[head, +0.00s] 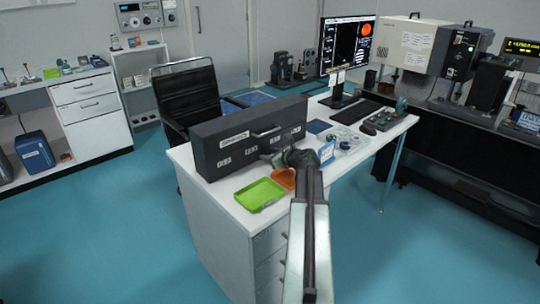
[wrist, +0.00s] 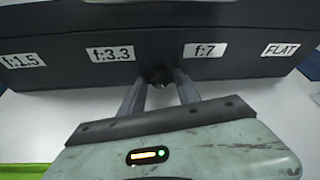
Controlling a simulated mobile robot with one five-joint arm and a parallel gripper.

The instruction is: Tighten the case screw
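The case (head: 250,139) is a long dark box with a handle, standing on the white desk. Its front face (wrist: 230,68) carries the labels f:1.5, f:3.3, f:7 and FLAT in the wrist view. A small dark round screw (wrist: 158,76) sits low on that face between f:3.3 and f:7. My gripper (wrist: 160,80) is at the face with its two fingers apart, one on each side of the screw. Whether the fingertips press on the screw cannot be told. In the head view my gripper (head: 268,155) reaches the case front and the screw is hidden.
A blue-and-white box (head: 326,153) stands right of my arm. A monitor (head: 346,50), keyboard and small parts are farther back.

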